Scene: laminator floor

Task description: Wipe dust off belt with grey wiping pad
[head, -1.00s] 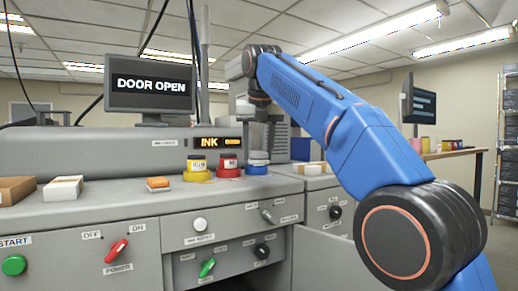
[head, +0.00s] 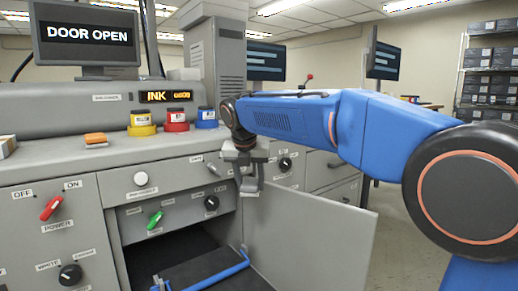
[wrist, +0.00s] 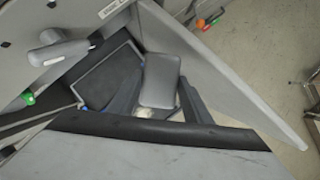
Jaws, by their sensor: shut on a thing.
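My gripper (head: 247,172) hangs pointing down in front of the machine, beside the open cabinet door. In the wrist view its dark fingers (wrist: 158,98) are shut on the grey wiping pad (wrist: 160,78), a rounded rectangular block. The pad also shows small in the head view (head: 249,186). The dark belt (head: 200,268) lies low in the open bay between blue rails, and shows in the wrist view (wrist: 108,76) beyond the pad. The pad appears above and apart from it. A pale patch shows near the fingers; I cannot tell whether it is dust.
The open grey door (head: 310,232) stands out to the right of the bay. Knobs and a lever handle (wrist: 60,48) project from the panel. Yellow, red and blue ink pots (head: 176,120) and an orange block (head: 95,138) sit on the ledge above.

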